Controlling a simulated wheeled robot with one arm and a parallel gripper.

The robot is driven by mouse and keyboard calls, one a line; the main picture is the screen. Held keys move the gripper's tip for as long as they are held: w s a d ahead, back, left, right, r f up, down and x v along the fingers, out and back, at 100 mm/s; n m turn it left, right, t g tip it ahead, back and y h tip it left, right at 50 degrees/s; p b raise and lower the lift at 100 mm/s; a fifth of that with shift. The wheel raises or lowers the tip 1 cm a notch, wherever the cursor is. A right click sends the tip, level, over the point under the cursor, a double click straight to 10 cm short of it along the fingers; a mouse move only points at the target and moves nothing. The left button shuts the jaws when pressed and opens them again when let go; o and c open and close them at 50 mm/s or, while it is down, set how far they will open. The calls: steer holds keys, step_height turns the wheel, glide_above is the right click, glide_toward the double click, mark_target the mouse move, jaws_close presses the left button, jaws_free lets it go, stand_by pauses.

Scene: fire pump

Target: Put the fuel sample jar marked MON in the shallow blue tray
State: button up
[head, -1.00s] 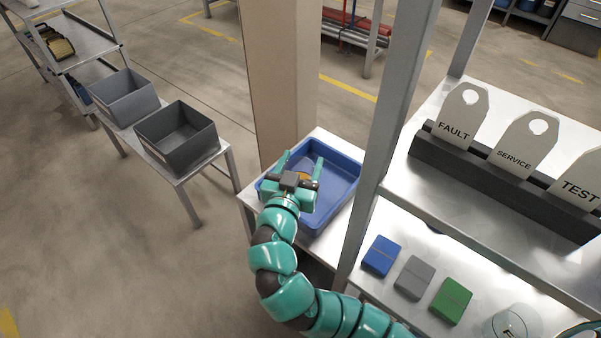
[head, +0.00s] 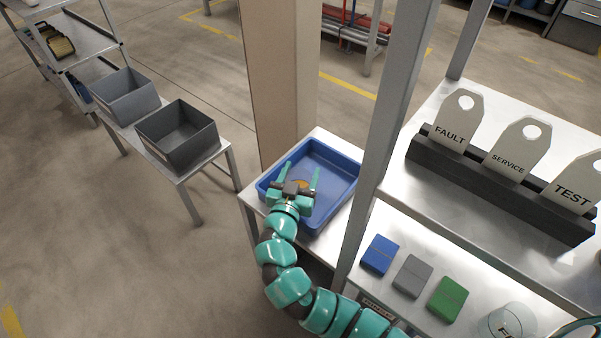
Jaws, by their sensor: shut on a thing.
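The shallow blue tray (head: 340,163) stands on a metal table beside the tan column. My gripper (head: 299,174) is over the near left part of the tray, its two teal fingers pointing toward the tray's far side. It is shut on a small amber thing (head: 301,183), probably the fuel sample jar, mostly hidden by the gripper. No MON marking can be read on it. Whether it touches the tray floor I cannot tell. A clear round jar (head: 507,320) with partly cut-off dark lettering stands on the lower shelf at bottom right.
A grey upright post (head: 392,120) stands right of the tray. Blue (head: 380,254), grey (head: 412,276) and green (head: 447,298) boxes lie on the lower shelf. FAULT, SERVICE and TEST tags stand in a dark rack (head: 470,178) above. Two grey bins (head: 180,140) sit on a bench at left.

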steer(key=shift+f, duration=0.1)
steer(key=o, duration=1.7)
steer(key=shift+r, duration=0.25)
steer(key=b+v, duration=0.4)
steer(key=v, duration=0.8)
steer(key=shift+f, duration=0.1)
